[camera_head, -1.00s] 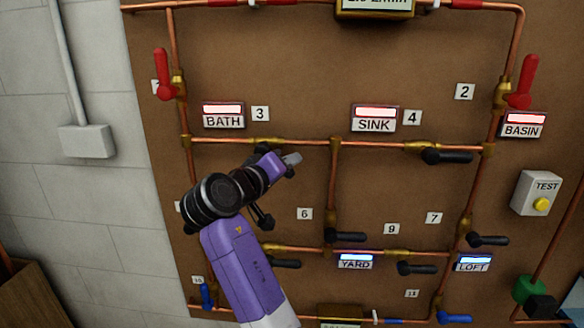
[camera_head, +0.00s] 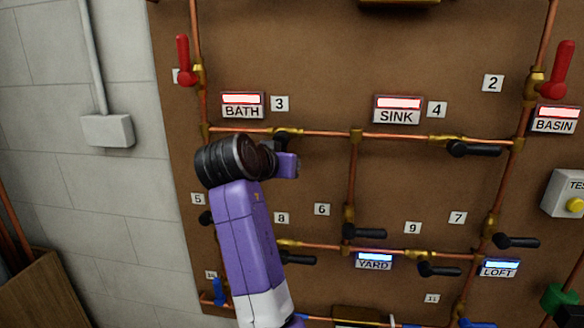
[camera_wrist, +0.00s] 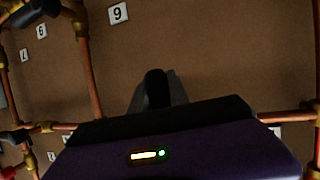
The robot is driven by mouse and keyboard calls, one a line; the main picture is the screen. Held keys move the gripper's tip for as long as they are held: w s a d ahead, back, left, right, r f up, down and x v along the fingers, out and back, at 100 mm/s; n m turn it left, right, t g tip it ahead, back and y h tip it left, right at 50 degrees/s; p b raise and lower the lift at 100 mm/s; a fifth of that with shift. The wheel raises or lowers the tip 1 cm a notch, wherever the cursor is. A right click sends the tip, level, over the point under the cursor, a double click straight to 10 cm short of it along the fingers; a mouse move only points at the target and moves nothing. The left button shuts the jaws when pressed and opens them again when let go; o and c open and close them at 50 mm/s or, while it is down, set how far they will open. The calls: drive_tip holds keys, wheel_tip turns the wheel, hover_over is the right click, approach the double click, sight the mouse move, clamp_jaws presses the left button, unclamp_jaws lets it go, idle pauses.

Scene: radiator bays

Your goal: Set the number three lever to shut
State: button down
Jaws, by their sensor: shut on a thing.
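The number 3 plate (camera_head: 280,103) is on the brown panel, right of the BATH sign (camera_head: 243,105). Below it, the number three valve (camera_head: 284,133) sits on the upper horizontal copper pipe. Its black lever is mostly hidden behind my wrist in the head view. In the wrist view a black lever handle (camera_wrist: 155,88) stands between the grey fingers of my gripper (camera_wrist: 158,84), which is shut on it. The fingers do not show clearly in the head view. I cannot tell the lever's exact angle. The BATH sign's lamp glows red.
The number 4 lever (camera_head: 474,149) points right along the same pipe. A black lever (camera_head: 362,233) is close by on the middle vertical pipe. A wooden crate (camera_head: 42,292) stands at lower left.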

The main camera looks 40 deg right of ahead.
drive_tip(key=shift+w+a+m, duration=0.15)
drive_tip(key=shift+w+m, duration=0.05)
drive_tip(key=shift+m, duration=0.1)
idle(0.4)
drive_tip(key=c, duration=1.3)
unclamp_jaws()
drive_tip(key=shift+o, duration=0.2)
drive_tip(key=shift+a, duration=0.1)
drive_tip(key=v, duration=0.7)
drive_tip(key=shift+s+a+b, duration=0.2)
drive_tip(key=shift+b, duration=0.2)
drive_tip(key=shift+r, duration=0.1)
